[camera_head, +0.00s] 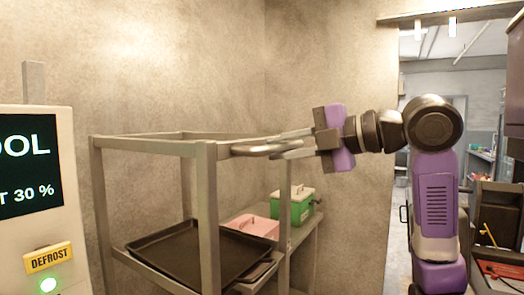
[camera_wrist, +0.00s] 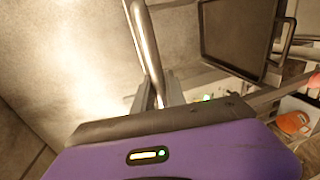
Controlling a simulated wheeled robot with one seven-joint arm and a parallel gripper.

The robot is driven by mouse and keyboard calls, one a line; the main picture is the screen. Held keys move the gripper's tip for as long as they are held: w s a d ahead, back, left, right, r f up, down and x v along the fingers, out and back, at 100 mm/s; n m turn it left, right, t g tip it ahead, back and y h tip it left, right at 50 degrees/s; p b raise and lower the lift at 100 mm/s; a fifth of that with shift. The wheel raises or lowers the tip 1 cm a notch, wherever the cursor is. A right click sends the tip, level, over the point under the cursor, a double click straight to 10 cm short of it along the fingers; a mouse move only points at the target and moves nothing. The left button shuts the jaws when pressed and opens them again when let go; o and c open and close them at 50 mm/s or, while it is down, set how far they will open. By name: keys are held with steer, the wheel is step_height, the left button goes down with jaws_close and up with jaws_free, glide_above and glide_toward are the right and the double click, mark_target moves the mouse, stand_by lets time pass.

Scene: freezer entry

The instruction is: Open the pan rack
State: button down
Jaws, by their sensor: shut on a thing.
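The pan rack (camera_head: 207,220) is a grey metal frame with upright posts and an open top, standing at the middle left in the head view. A rounded metal bar handle (camera_head: 262,150) sticks out at its top right. My gripper (camera_head: 285,147) reaches in from the right and is shut on this handle. In the wrist view the handle (camera_wrist: 147,42) runs down between the fingers of my gripper (camera_wrist: 158,95). A black pan (camera_head: 195,256) lies on a lower level of the rack; it also shows in the wrist view (camera_wrist: 238,35).
A panel with a screen and a DEFROST label (camera_head: 48,258) stands at the left. A green box (camera_head: 293,205) and a pink container (camera_head: 250,227) sit on a shelf behind the rack. A concrete wall (camera_head: 230,70) closes the back; a doorway opens at the right.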

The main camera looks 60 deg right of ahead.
steer(key=shift+s+f, duration=0.1)
steer(key=shift+s, duration=1.2)
steer(key=c, duration=1.4)
jaws_free()
steer(key=shift+b+v, duration=0.75)
steer(key=shift+v, duration=3.15)
steer(key=shift+d, duration=0.1)
